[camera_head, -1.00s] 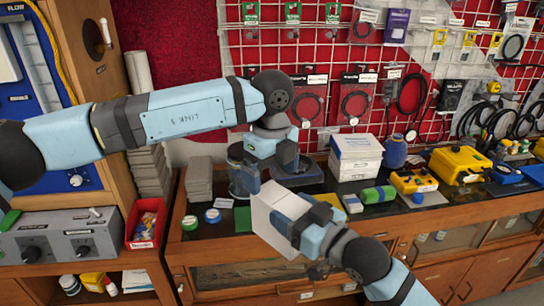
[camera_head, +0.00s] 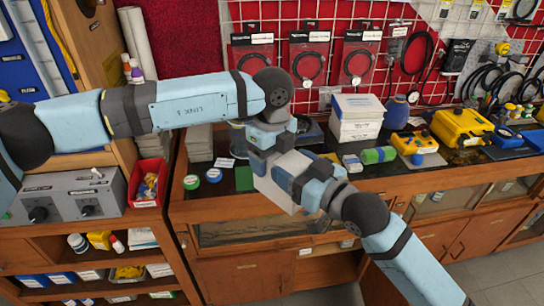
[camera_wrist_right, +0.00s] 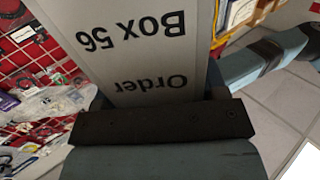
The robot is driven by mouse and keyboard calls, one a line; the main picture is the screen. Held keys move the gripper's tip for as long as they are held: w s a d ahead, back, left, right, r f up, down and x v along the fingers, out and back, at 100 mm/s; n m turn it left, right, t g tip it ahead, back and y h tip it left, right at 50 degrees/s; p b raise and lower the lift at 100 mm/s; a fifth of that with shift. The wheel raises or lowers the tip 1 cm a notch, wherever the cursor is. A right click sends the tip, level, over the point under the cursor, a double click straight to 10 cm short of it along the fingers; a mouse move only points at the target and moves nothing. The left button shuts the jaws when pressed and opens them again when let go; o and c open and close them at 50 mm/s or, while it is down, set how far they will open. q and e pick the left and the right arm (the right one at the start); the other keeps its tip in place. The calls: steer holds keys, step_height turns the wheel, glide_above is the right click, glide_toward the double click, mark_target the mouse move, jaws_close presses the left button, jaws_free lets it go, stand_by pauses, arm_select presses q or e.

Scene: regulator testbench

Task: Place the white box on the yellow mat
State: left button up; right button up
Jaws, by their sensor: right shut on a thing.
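A white box (camera_head: 272,192) is held tilted in front of the counter edge by my right gripper (camera_head: 294,178), which is shut on it. In the right wrist view the box (camera_wrist_right: 125,50) fills the upper middle, with upside-down lettering "Order Box 56". My left gripper (camera_head: 262,148) hangs just above and behind the box, close to its upper edge. Its fingers are partly hidden, so I cannot tell whether they are open or touch the box. I cannot make out a yellow mat with certainty; the arms cover part of the counter.
The dark counter (camera_head: 215,188) carries a stack of white boxes (camera_head: 356,118), a green roll (camera_head: 378,155), yellow devices (camera_head: 461,127) and grey stacked blocks (camera_head: 199,143). A red bin (camera_head: 148,182) stands at left. A wire grid with hanging packages is behind.

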arm_select(q)
steer(key=shift+d, duration=0.1)
steer(key=c, duration=0.4)
arm_select(e)
steer(key=shift+s+a, duration=0.1)
steer(key=shift+a, duration=0.05)
steer(key=o, duration=1.1)
steer(key=shift+c, duration=0.2)
steer(key=shift+o, duration=0.4)
